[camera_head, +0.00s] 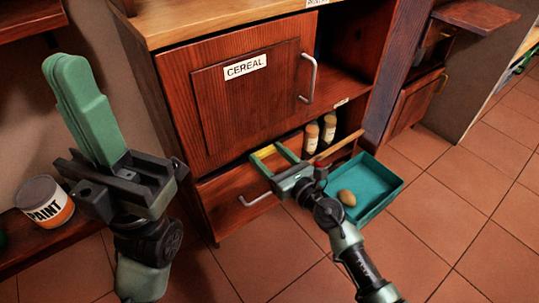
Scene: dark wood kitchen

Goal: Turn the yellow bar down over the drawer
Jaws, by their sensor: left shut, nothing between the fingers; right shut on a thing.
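The yellow bar (265,152) shows as a short yellow piece between the fingers of my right gripper (271,158), at the top edge of the drawer front. My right gripper is shut on it, and the fingers hide part of it. The wooden drawer (226,192) with a curved metal handle (261,200) sits below the cereal cabinet and looks closed. My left gripper (78,75) is shut and empty, raised at the left, well apart from the drawer.
The cereal door (240,95) is shut above. Two small bottles (311,137) stand in the open niche right of my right gripper. A teal tray (384,172) with a brown egg-like object (347,197) lies right. A paint can (44,203) stands left. Tiled floor is clear at right.

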